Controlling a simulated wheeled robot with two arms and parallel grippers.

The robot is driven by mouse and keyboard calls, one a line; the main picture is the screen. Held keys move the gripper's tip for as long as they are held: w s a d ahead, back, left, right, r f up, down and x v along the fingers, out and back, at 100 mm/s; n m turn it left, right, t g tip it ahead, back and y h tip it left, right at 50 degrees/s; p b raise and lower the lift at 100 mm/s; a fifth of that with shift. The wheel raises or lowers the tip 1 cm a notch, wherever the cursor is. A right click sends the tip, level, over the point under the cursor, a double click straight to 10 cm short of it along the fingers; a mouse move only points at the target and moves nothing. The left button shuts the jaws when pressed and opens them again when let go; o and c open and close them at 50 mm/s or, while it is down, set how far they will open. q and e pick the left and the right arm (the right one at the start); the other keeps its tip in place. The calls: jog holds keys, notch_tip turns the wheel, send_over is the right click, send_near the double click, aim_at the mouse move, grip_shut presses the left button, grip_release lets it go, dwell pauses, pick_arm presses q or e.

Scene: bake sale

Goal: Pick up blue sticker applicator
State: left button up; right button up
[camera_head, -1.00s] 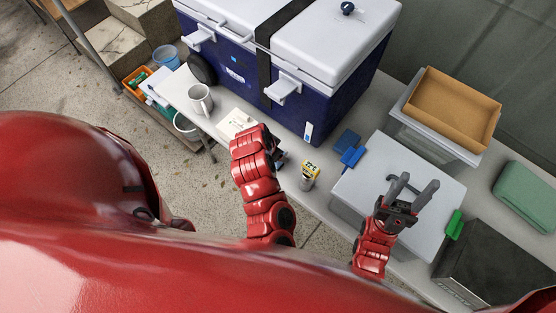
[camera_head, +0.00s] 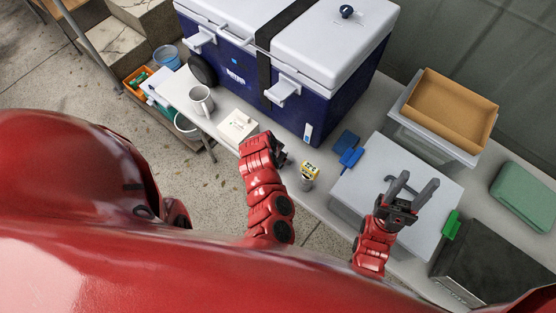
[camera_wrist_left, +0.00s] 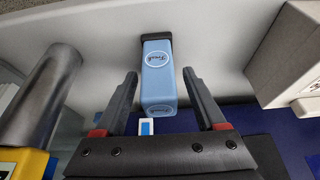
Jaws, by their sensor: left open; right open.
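The blue sticker applicator (camera_wrist_left: 158,75) shows in the left wrist view as a light blue block with a round printed label and a dark end. It is on the pale table between the fingers of my left gripper (camera_wrist_left: 160,78). The fingers are open, one on each side, with gaps visible. In the head view my left gripper (camera_head: 283,156) points at the table in front of the cooler and hides the applicator. My right gripper (camera_head: 414,187) is open and empty above the grey lidded bin (camera_head: 375,170).
A white box (camera_head: 238,124) and a yellow-topped metal cylinder (camera_head: 309,172) stand on either side of the left gripper. The navy cooler (camera_head: 330,100) stands behind. A mug (camera_head: 201,100) is to the left, and a blue brush-like item (camera_head: 350,158) to the right.

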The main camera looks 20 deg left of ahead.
pick_arm(q)
grip_shut()
dwell(0.5)
jog(key=shift+r+b, duration=0.35)
jog(key=shift+r, duration=0.35)
jog(key=shift+b+v, duration=0.4)
jog(key=shift+v, duration=0.7)
jog(key=s+r+p, duration=0.1)
jog(key=s+p, duration=0.2)
jog(key=s, duration=1.2)
jog(key=shift+r, duration=0.3)
